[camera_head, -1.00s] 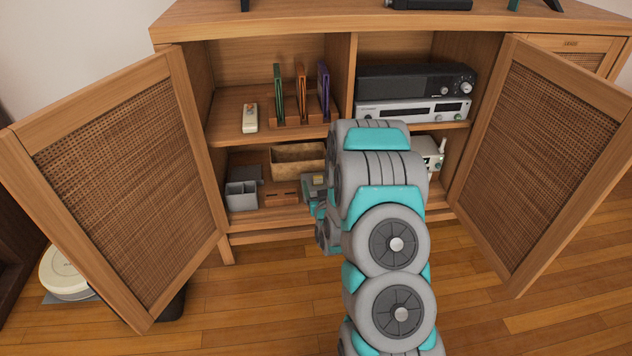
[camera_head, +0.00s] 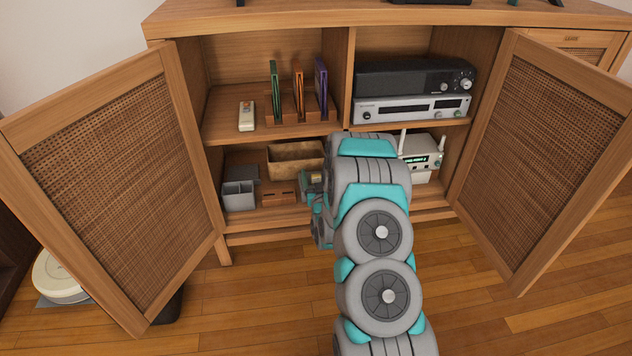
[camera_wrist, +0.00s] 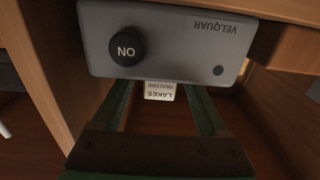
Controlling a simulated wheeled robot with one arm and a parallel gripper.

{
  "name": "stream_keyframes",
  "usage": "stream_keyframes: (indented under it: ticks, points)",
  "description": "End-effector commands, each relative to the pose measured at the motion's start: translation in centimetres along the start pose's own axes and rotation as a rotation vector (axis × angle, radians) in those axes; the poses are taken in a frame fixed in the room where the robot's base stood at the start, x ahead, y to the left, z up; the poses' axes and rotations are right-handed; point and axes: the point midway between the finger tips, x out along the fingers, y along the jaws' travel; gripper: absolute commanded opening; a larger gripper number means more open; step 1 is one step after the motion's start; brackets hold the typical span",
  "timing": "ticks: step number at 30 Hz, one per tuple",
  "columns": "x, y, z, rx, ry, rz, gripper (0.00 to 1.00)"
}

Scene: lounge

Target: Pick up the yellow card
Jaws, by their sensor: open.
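In the wrist view a small pale card (camera_wrist: 160,91) labelled "LAKES PHOTO CARD" sticks out from under the edge of a grey box (camera_wrist: 110,60) marked "VELQUAR" with a black ON knob. Only the card's end shows, and its yellow is hard to make out. My gripper (camera_wrist: 161,100) is open, with one dark green finger on each side of the card; whether they touch it I cannot tell. In the head view my gripper (camera_head: 312,188) reaches into the lower left cabinet compartment, largely hidden by my arm.
A cardboard-coloured bin (camera_head: 290,165), a grey organizer (camera_head: 238,195) and a small wooden block (camera_head: 278,199) stand left of my gripper. A white router (camera_head: 420,155) is to the right. The shelf above (camera_head: 225,128) and open doors (camera_head: 125,180) bound the room.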

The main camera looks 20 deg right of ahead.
Motion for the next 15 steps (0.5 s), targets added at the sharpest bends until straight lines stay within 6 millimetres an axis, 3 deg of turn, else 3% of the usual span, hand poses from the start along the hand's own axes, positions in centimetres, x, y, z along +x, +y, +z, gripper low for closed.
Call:
stream_keyframes:
  ticks: [4, 11, 15]
  points:
    - [1.6, 0.0, 0.0, -0.001, 0.001, 0.000, 0.76]
    - [1.9, 0.1, 0.0, -0.001, -0.001, 0.000, 0.76]
    - [1.9, 0.1, 0.0, -0.001, 0.000, 0.000, 0.64]
